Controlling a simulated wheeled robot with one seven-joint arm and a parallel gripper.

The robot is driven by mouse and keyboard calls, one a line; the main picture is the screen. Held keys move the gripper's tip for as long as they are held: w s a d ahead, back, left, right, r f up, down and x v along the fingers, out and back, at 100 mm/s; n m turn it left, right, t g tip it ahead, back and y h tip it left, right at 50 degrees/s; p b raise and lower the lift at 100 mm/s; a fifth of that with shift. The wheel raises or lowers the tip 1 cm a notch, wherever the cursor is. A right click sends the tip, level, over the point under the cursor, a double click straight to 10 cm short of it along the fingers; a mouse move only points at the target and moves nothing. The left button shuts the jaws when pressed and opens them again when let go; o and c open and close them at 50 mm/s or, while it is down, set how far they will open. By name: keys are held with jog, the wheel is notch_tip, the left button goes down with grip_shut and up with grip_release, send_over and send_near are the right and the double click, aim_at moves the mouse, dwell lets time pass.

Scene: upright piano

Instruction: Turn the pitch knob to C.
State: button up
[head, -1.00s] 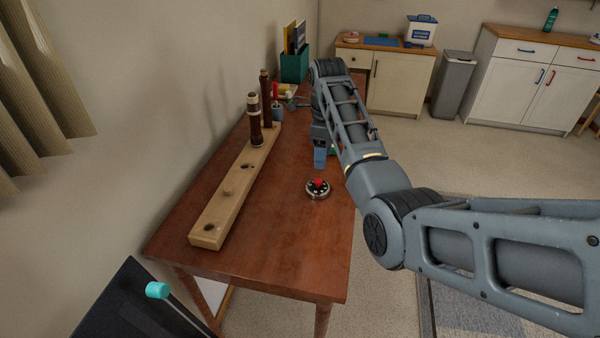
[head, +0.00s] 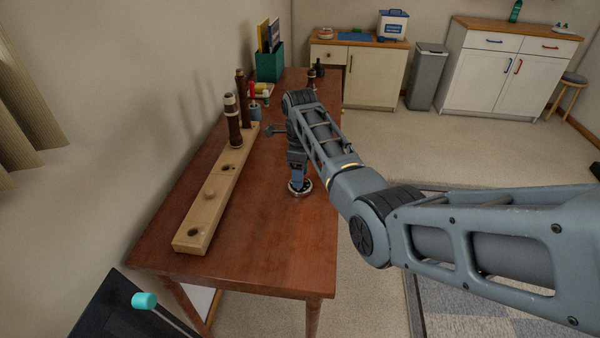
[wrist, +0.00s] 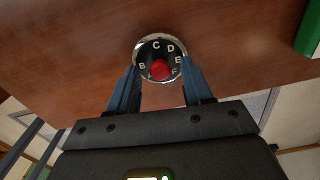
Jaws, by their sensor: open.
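The pitch knob is a round dial (wrist: 157,46) with a silver rim, a black face with white letters and a red centre (wrist: 160,71). In the wrist view I read B, C, D, E and F, with C near the top. I cannot make out a pointer mark. My gripper (wrist: 160,76) is open, with one blue finger on each side of the red centre. I cannot tell whether the fingers touch it. In the head view my gripper (head: 298,181) is low over the dial (head: 301,193) and hides most of it.
A long wooden block (head: 207,208) with holes lies left of the dial, with dark turned pieces (head: 233,122) upright in it. A green object (wrist: 310,30) shows at the wrist view's right edge. The front of the brown table (head: 250,260) is clear.

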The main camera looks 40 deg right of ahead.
jog(key=shift+c, duration=0.3)
grip_shut()
